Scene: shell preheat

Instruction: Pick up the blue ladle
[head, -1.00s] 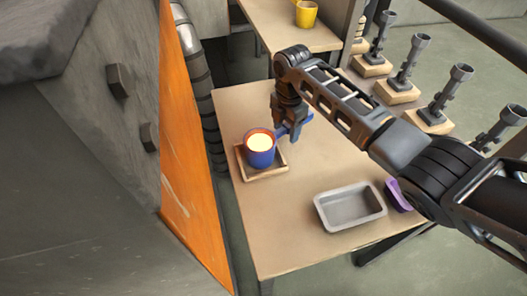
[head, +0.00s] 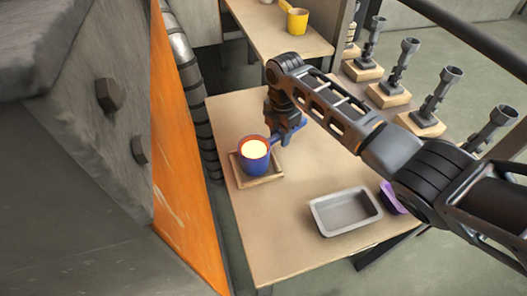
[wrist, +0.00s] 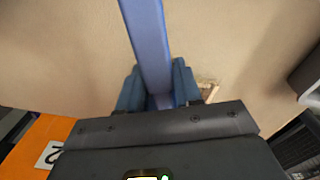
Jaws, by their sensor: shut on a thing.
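The blue ladle (head: 254,164) has a round cup full of a glowing yellow-orange substance. It is upright in the head view, at or just over the square wooden tray (head: 238,172); I cannot tell whether its base touches. Its handle points right. My gripper (head: 286,136) is shut on this handle, just right of the cup. In the wrist view the blue handle (wrist: 146,40) runs between the two blue fingers of my gripper (wrist: 158,88). The cup does not show in the wrist view.
A grey metal pan (head: 346,212) stands at the table's right front, with a purple container (head: 390,198) beside it. Several dark posts on wooden blocks (head: 428,122) stand beyond the table. A yellow cup (head: 298,21) is on the far table. An orange panel (head: 190,180) rises at left.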

